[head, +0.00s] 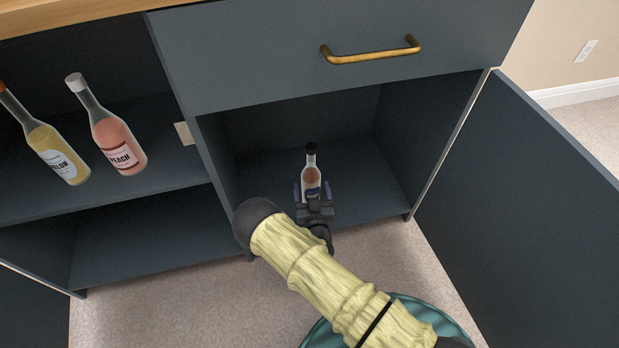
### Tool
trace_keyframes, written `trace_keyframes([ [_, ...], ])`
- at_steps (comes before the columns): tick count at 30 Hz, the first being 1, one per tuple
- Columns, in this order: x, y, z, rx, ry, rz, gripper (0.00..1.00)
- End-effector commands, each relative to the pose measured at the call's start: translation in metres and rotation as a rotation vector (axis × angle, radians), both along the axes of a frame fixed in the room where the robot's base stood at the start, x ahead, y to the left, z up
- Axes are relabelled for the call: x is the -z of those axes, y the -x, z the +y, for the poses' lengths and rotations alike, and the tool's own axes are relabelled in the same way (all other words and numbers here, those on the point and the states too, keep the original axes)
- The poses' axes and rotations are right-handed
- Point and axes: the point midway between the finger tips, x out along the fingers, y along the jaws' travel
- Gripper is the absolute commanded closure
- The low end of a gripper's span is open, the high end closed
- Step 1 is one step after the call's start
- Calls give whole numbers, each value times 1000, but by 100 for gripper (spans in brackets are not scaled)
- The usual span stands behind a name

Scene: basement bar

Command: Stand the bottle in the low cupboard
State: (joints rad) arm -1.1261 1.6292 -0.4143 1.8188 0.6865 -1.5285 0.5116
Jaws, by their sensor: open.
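The bottle (311,174) stands upright on the floor of the low cupboard (370,185), near its front middle. It has a dark cap, clear neck, pinkish body and a dark label. My gripper (312,190) is at the cupboard's opening, with one finger on each side of the bottle's lower part. The jaws are open. I cannot tell whether a finger touches the glass. The bottle's base is hidden behind the gripper.
The cupboard door (530,200) stands wide open at the right. A drawer (250,55) with a brass handle (370,50) is above the opening. A peach bottle (118,145) and a yellow bottle (55,152) are on the left shelf. The cupboard's sides and back are clear.

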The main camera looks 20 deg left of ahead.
Motion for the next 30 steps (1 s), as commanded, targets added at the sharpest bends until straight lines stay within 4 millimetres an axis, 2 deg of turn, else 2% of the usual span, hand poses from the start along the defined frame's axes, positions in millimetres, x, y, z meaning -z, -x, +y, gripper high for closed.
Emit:
trace_keyframes([
  [6, -4, 43, -16, -4, 5, 3, 23],
  [12, -2, 67, -24, -6, 1, 1, 23],
  [30, 0, 70, -27, -4, 1, 0, 23],
])
